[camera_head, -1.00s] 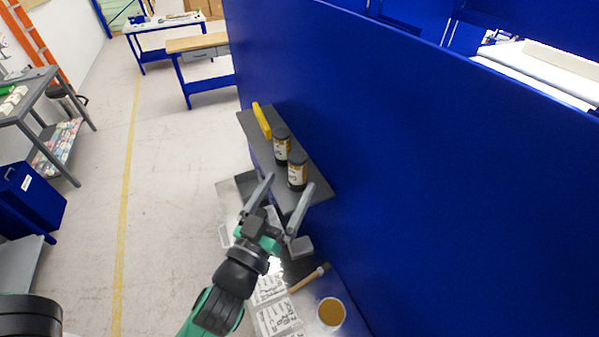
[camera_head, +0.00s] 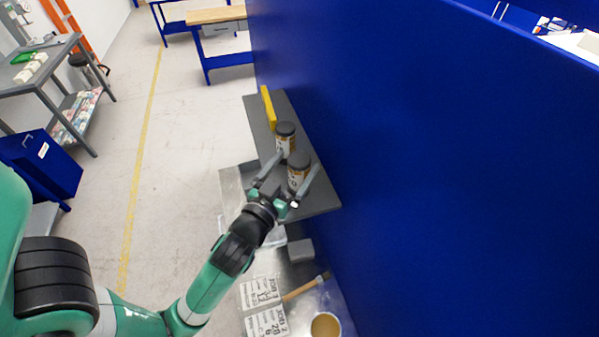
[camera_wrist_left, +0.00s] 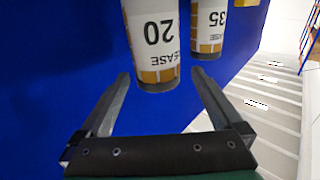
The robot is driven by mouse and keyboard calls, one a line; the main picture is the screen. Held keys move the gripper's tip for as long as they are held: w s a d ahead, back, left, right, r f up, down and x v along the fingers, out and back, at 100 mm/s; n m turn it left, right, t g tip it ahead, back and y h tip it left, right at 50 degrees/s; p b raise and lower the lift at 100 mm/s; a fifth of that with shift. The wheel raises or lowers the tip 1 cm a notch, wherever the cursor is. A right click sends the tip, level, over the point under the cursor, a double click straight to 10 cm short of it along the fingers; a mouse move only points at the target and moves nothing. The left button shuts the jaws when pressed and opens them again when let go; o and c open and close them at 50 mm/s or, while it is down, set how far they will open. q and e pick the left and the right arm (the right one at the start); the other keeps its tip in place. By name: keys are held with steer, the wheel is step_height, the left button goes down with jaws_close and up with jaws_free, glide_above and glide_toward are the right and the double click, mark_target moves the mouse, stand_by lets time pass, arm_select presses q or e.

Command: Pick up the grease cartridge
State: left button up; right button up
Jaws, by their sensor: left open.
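Two grease cartridges with black caps and white-and-gold labels stand on a grey shelf (camera_head: 258,125) against the blue wall. The nearer grease cartridge (camera_head: 298,172) reads "20" in the left wrist view (camera_wrist_left: 155,38). The farther grease cartridge (camera_head: 285,139) reads "35" in the left wrist view (camera_wrist_left: 209,28). My left gripper (camera_head: 291,168) is open, with its fingers pointing at the nearer cartridge. In the left wrist view the gripper (camera_wrist_left: 161,82) has that cartridge's end between its fingertips, with gaps on both sides. My right gripper is not in view.
A yellow object (camera_head: 268,107) stands at the shelf's far end. Below are a grey block (camera_head: 300,250), printed job cards (camera_head: 262,292), a wooden-handled tool (camera_head: 303,288) and a round container (camera_head: 325,326). The blue wall (camera_head: 430,170) closes off the right; the floor at left is open.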

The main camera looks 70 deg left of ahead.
mark_target(304, 153)
arm_select(q)
steer(key=p+x, duration=0.1)
steer(key=x, duration=0.4)
steer(key=shift+w+r+p, duration=0.1)
steer(key=shift+w+p, duration=0.1)
steer(key=shift+p, duration=0.1)
jaws_close()
